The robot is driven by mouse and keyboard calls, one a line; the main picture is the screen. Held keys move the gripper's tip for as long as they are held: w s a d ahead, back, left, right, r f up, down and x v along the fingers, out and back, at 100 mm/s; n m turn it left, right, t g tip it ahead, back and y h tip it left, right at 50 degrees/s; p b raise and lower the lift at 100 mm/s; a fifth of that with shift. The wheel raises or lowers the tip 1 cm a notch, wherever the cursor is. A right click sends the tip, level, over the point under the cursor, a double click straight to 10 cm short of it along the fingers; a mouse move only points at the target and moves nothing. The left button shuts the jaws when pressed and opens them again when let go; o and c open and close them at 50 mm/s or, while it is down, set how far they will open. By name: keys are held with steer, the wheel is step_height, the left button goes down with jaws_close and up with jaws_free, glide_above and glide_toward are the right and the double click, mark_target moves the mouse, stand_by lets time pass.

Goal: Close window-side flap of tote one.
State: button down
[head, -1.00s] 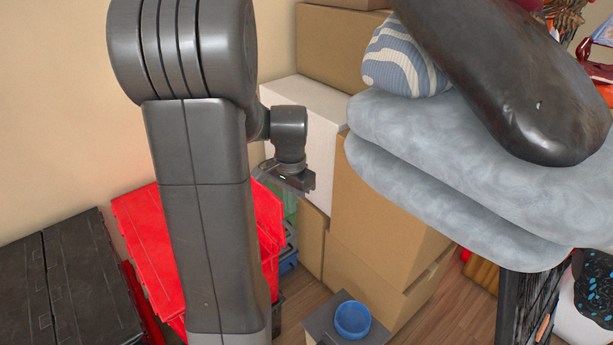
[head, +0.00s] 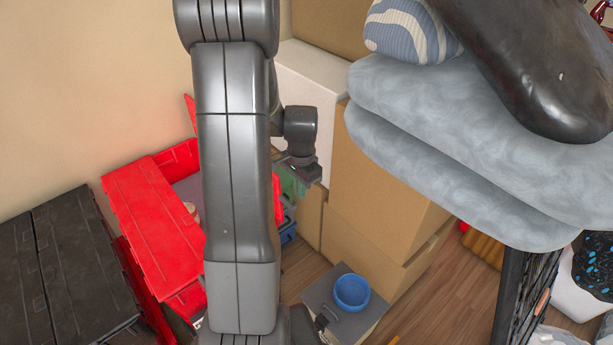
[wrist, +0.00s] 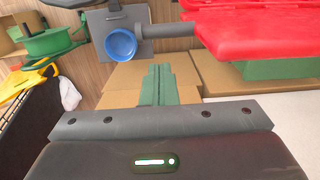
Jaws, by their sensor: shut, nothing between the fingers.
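The red tote (head: 182,150) stands low against the wall, partly hidden behind my arm. Its wide red flap (head: 150,205) hangs outward on the near left side, and part of the grey inside shows. Another thin red piece (head: 191,112) stands up at the far side. No window is visible, so I cannot tell which flap is window-side. My gripper (head: 303,178) is to the right of the tote, apart from the left flap. In the wrist view its green fingers (wrist: 157,85) are together and empty, and a red flap (wrist: 260,28) spans the upper right.
A closed black tote (head: 60,265) is at left. Cardboard boxes (head: 385,180) and a white box (head: 310,85) stand behind and right of my gripper. A blue bowl (head: 352,291) sits on a grey-topped box. Grey cushions (head: 450,140) fill the upper right.

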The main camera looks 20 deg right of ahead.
steer(key=shift+s+a+f, duration=0.1)
steer(key=shift+s+a, duration=0.1)
steer(key=shift+a, duration=0.25)
steer(key=shift+s+a+f, duration=0.1)
steer(key=shift+s+a, duration=0.05)
steer(key=shift+a, duration=0.3)
steer(key=shift+a, duration=0.1)
